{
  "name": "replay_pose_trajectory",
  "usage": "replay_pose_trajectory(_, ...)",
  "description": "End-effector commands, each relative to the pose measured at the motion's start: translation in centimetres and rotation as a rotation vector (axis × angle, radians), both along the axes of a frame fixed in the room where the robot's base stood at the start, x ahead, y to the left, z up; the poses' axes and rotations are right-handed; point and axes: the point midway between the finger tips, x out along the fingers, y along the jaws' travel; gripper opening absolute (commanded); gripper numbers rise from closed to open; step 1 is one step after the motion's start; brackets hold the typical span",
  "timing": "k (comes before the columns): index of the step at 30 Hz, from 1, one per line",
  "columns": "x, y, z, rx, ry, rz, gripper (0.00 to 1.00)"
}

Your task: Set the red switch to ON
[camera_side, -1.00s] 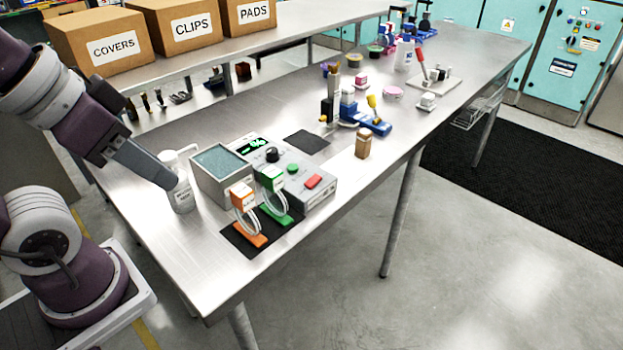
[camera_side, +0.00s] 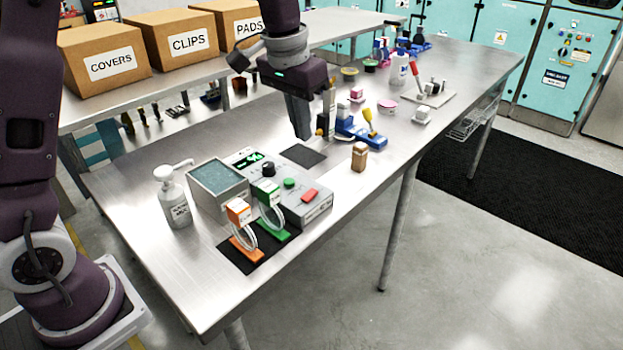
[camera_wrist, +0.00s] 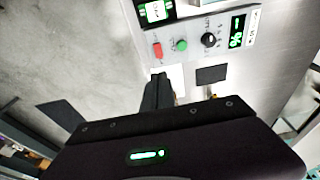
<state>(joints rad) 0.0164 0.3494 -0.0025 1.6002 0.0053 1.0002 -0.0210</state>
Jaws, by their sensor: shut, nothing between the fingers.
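The red switch (camera_side: 310,195) sits on the right end of the top panel of a grey control box (camera_side: 318,212). It also shows in the wrist view (camera_wrist: 157,50), beside a green button (camera_wrist: 181,45) and a black knob (camera_wrist: 208,40). I cannot tell its ON or OFF position. My gripper (camera_side: 301,136) is shut and empty, pointing down above the table behind the box, apart from the switch. In the wrist view its fingers (camera_wrist: 158,78) show just below the red switch in the picture.
A pump bottle (camera_side: 175,203) is farther left. A wooden block (camera_side: 359,157) and a blue-based fixture (camera_side: 360,136) stand right of the gripper.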

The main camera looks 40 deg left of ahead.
Motion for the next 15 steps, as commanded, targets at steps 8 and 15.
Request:
replay_pose_trajectory(8, 0.2, 0.0, -1.4, 0.0, 0.003, 0.0, 0.0)
replay_pose_trajectory(15, 1.1, 0.0, -6.5, 0.0, 0.005, -0.001, 0.0)
